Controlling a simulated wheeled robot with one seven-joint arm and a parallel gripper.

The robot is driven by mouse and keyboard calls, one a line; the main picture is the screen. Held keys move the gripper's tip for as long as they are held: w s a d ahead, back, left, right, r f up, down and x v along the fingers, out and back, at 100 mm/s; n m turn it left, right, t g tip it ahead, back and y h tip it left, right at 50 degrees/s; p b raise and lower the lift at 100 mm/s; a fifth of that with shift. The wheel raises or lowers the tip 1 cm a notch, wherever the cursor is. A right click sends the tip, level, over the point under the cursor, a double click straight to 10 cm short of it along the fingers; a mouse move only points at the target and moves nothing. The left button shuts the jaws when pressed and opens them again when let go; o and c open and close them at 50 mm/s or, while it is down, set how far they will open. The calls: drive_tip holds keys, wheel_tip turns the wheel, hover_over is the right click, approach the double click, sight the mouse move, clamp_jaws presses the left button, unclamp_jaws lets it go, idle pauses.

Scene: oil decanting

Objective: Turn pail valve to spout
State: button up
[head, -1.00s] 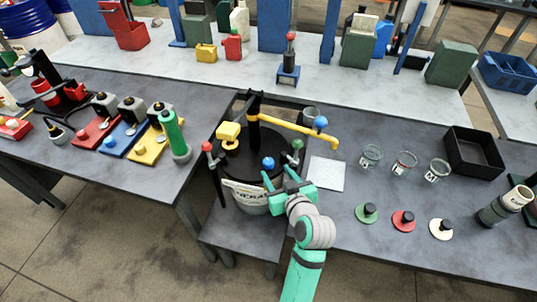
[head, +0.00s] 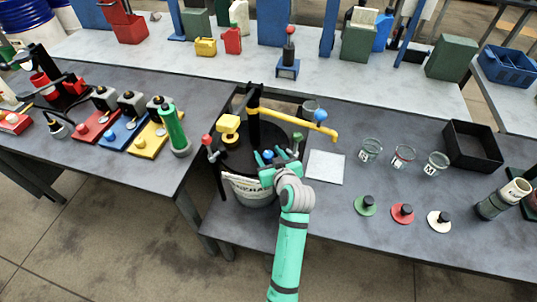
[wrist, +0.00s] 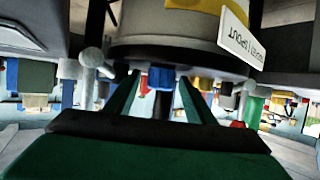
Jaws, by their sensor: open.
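The pail (head: 247,192) has a dark lid and a yellow spout pipe (head: 300,126) reaching right. A blue knob (head: 267,155) sits at the lid's front edge. It also shows in the wrist view (wrist: 162,78), between the finger lines. A white tag (wrist: 243,40) there has upside-down lettering that appears to read "SPOUT". My gripper (head: 268,163) is open at the blue knob, its fingers (wrist: 157,92) on either side. I cannot tell whether they touch it. The gripper partly hides the knob and pail front in the head view.
A red ball handle (head: 207,139) and a green one (head: 298,137) stand at the pail's sides. A white pad (head: 325,167), several jars and a black bin (head: 473,147) are right.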

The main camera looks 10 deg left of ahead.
drive_tip(key=c, duration=1.1)
drive_tip(key=shift+o, duration=0.2)
drive_tip(key=shift+m+h, duration=0.3)
drive_tip(key=shift+h, duration=0.1)
drive_tip(key=m+t+h, duration=0.1)
drive_tip(key=m+h, duration=0.2)
drive_tip(key=shift+a+h, duration=0.15)
drive_tip(key=shift+h, duration=0.15)
drive_tip(key=m+h, duration=0.5)
drive_tip(key=h, duration=0.1)
drive_tip(key=shift+w+m+g, duration=0.1)
drive_tip(key=shift+m+g, duration=0.2)
drive_tip(key=shift+g, duration=0.1)
drive_tip(key=m+g+h, duration=0.2)
drive_tip(key=m+h, duration=0.2)
drive_tip(key=shift+a+m+g+h, duration=0.1)
drive_tip(key=shift+m+g+h, duration=0.2)
drive_tip(key=shift+g+h, duration=0.1)
drive_tip(key=shift+m+g+h, duration=1.3)
drive_tip(key=shift+m+g, duration=0.6)
drive_tip(key=shift+g, duration=0.1)
drive_tip(key=shift+d+f, duration=0.1)
drive_tip(key=shift+d, duration=0.1)
